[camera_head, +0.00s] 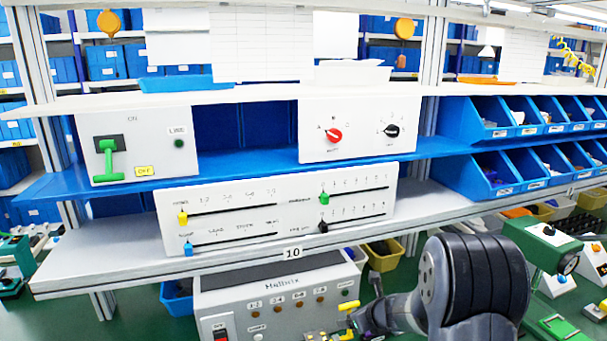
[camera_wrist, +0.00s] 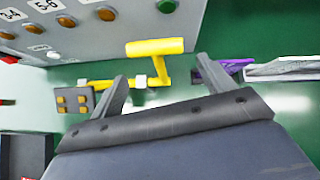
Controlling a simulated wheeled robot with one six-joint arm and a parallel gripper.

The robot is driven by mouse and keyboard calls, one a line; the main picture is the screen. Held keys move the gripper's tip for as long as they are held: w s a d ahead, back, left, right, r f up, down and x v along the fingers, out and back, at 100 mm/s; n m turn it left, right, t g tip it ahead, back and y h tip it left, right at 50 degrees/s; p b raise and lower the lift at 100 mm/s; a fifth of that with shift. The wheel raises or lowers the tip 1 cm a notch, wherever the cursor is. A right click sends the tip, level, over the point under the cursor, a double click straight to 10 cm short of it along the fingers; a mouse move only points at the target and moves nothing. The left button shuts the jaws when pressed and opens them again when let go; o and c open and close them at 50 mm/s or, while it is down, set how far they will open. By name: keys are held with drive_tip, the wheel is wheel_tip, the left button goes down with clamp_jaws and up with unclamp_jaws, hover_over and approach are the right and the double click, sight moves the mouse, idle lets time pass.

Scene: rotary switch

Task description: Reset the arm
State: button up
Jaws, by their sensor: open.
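My gripper (camera_wrist: 163,72) is open in the wrist view, its two grey fingers spread apart with nothing gripped between them. A yellow T-shaped handle (camera_wrist: 155,47) shows just beyond the fingertips. Its depth from the fingers is hard to tell. In the head view my arm is low at the right, below the shelf, reaching left toward the machine's front. The rotary switch panel (camera_head: 360,150) stands on the blue upper shelf, with a red knob (camera_head: 333,135) and a black knob (camera_head: 392,131). My gripper is well below it and not touching it.
A slider panel (camera_head: 280,225) and a panel with a green lever (camera_head: 108,160) are on the shelves. A grey machine box (camera_head: 275,290) with several buttons stands below, close to my gripper. Blue bins (camera_head: 510,160) fill the right side. Green equipment (camera_head: 545,245) stands right of my arm.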

drive_tip(key=v, duration=0.5)
drive_tip(key=x, duration=1)
drive_tip(key=shift+w+a+f, duration=0.1)
drive_tip(key=shift+w+f, duration=0.05)
drive_tip(key=shift+f, duration=0.15)
drive_tip(key=s+b, duration=0.1)
drive_tip(key=b, duration=0.2)
drive_tip(key=s+d+f+t+b, duration=0.1)
drive_tip(key=s+b, duration=0.1)
drive_tip(key=b, duration=0.2)
drive_tip(key=s+t+y+b, duration=0.1)
drive_tip(key=b, duration=0.2)
drive_tip(key=shift+s+d+f, duration=0.15)
drive_tip(key=shift+s+d, duration=0.05)
drive_tip(key=shift+d, duration=0.05)
drive_tip(key=shift+t+b, duration=0.3)
drive_tip(key=shift+b, duration=0.4)
drive_tip(key=b, duration=0.2)
drive_tip(key=t+b, duration=0.1)
drive_tip(key=b, duration=0.1)
drive_tip(key=shift+s+d+f, duration=0.1)
drive_tip(key=shift+s+f, duration=0.1)
drive_tip(key=shift+s, duration=0.2)
drive_tip(key=t+b, duration=0.1)
drive_tip(key=b, duration=0.1)
drive_tip(key=y+b, duration=0.1)
drive_tip(key=b, duration=0.2)
drive_tip(key=shift+s+d+f+t, duration=0.1)
drive_tip(key=shift+s+f+t, duration=0.2)
drive_tip(key=shift+s+t, duration=0.1)
